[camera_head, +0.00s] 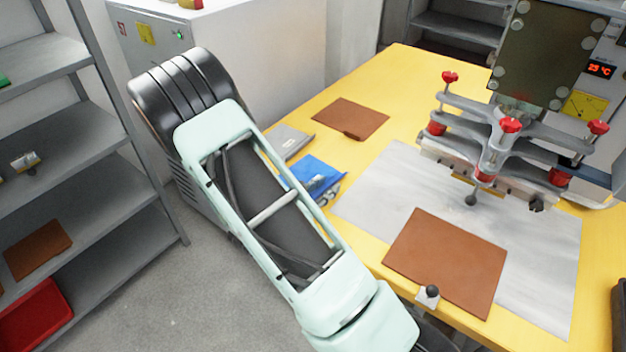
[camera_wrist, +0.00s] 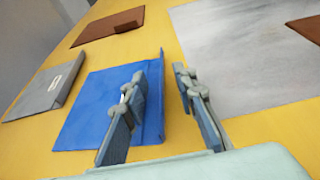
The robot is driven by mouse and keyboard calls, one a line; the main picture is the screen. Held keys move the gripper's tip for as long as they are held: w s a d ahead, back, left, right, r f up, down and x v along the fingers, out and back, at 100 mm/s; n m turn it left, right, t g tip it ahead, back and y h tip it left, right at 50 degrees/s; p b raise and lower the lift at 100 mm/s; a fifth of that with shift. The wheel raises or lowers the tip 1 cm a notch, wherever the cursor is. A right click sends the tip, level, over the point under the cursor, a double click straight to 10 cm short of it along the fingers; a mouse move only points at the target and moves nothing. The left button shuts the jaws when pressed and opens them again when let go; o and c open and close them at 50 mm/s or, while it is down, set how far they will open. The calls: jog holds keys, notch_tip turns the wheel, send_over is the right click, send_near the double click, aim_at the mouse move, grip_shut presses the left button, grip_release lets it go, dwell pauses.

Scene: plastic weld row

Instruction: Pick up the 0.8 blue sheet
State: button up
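The blue sheet (camera_wrist: 95,110) lies flat on the yellow table, with a raised lip along its right edge in the wrist view. In the head view the blue sheet (camera_head: 316,170) is partly hidden behind my arm. My gripper (camera_wrist: 166,82) is open above the sheet's right side. In the wrist view, the raised lip shows between its two fingers, with the left finger over the sheet and the right finger over the yellow table. I see no clear contact. In the head view only a small part of the fingers shows beside the arm. The thickness 0.8 cannot be read.
A grey sheet (camera_wrist: 48,88) lies left of the blue one, and a brown sheet (camera_head: 350,118) lies beyond it. A grey shelf (camera_head: 95,150) stands at the left.

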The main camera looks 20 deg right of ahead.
jog(key=shift+w+d+f, duration=0.1)
jog(key=shift+w+d, duration=0.05)
jog(key=shift+d, duration=0.1)
grip_shut()
dwell(0.3)
